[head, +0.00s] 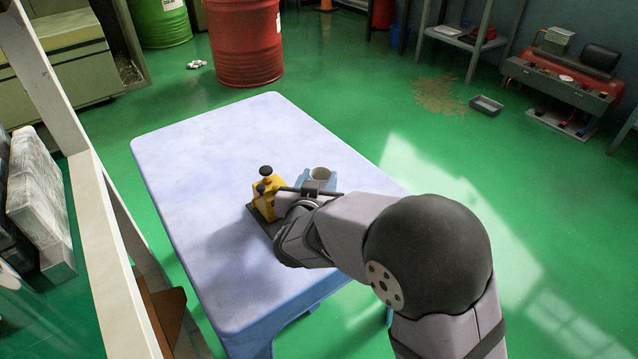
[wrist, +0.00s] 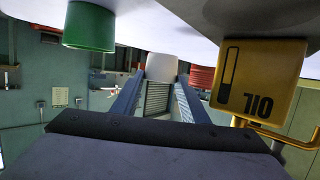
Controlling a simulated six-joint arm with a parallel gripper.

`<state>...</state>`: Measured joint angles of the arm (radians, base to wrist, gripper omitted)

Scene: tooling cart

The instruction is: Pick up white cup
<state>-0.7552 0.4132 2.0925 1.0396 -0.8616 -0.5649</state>
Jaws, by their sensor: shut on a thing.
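The white cup (head: 320,174) is near the right edge of the table, with its open top showing in the head view. It also shows in the wrist view (wrist: 161,67), which looks upside down, between the ends of the two blue fingers. My gripper (head: 318,184) is shut on the cup, one finger on each side. The cup's lower part is hidden in the head view. I cannot tell whether its base touches the table.
A green cylinder (wrist: 90,27) shows in the wrist view. The pale table (head: 205,160) is clear at the far left.

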